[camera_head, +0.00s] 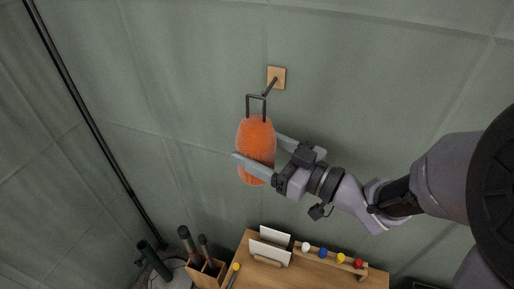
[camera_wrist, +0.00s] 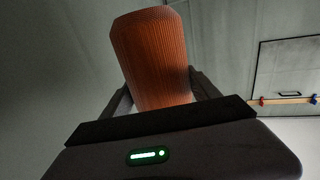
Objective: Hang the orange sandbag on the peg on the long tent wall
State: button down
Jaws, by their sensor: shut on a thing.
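The orange sandbag (camera_head: 256,139) is upright between the fingers of my gripper (camera_head: 256,152), which is shut on it. A dark rectangular wire loop (camera_head: 257,99) stands up from its top. The peg (camera_head: 270,87) is a dark rod on a square wooden plate (camera_head: 277,77) on the grey-green tent wall (camera_head: 350,60). The loop shows just below and left of the peg; I cannot tell whether they touch. In the wrist view the ribbed sandbag (camera_wrist: 152,60) rises between the fingers of my gripper (camera_wrist: 160,95); loop and peg are not seen there.
Below stands a wooden table (camera_head: 310,275) with a card holder (camera_head: 270,248) and a rack of coloured knobs (camera_head: 335,257). A wooden box with dark-handled tools (camera_head: 205,268) is left of it. A dark tent pole (camera_head: 90,120) runs down the left. The wall around the peg is clear.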

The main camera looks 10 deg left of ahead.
jog(key=w, duration=0.6)
jog(key=shift+w+d+f, duration=0.25)
jog(key=shift+d+f, duration=0.15)
jog(key=shift+d, duration=0.05)
jog(key=shift+f+b, duration=0.35)
jog(key=shift+b, duration=0.15)
dwell(1.1)
jog(key=shift+c, duration=0.4)
grip_release()
jog(key=shift+s, duration=0.1)
jog(key=shift+d, duration=0.1)
